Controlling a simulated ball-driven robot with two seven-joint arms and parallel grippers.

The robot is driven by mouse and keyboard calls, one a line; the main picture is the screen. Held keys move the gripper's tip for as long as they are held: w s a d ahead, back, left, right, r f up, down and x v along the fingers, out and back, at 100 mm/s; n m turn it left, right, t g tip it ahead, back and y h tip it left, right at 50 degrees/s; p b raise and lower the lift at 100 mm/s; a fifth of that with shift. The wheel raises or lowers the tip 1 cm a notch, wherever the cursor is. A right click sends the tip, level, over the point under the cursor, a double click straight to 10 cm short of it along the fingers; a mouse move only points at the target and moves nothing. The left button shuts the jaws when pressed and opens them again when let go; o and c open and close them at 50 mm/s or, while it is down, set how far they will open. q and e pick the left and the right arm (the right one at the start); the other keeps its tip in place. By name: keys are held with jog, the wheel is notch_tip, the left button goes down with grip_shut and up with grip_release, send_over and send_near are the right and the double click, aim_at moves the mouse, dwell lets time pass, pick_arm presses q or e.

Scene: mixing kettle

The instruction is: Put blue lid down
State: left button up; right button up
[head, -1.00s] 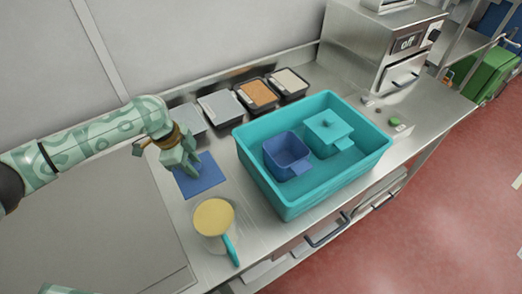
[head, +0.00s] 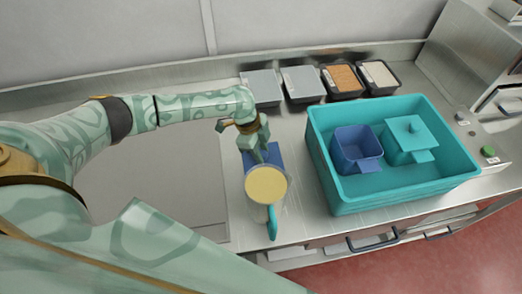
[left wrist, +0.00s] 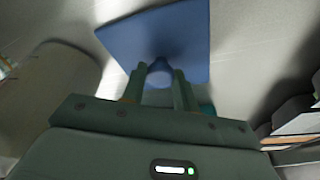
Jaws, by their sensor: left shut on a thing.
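The blue lid (head: 277,157) is a flat square at the steel counter, behind the measuring jug. My left gripper (head: 262,153) is above it, pointing down. In the left wrist view, the fingers (left wrist: 160,82) are shut on the lid's round knob, and the lid (left wrist: 185,35) spreads out beyond them. The lid looks level and low over the counter; I cannot tell whether it touches. The jug and my gripper hide part of it in the head view. My right gripper is not in view.
A jug with yellow contents (head: 266,185) stands just in front of the lid. A teal tub (head: 345,199) to the right holds a blue pot (head: 350,143) and a teal lidded pot (head: 408,135). Several ingredient trays (head: 303,84) line the back.

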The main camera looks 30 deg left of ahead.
pick_arm(q)
jog(key=o, duration=1)
jog(key=shift+c, duration=0.2)
jog(key=p+v, duration=0.2)
jog(key=v, duration=1)
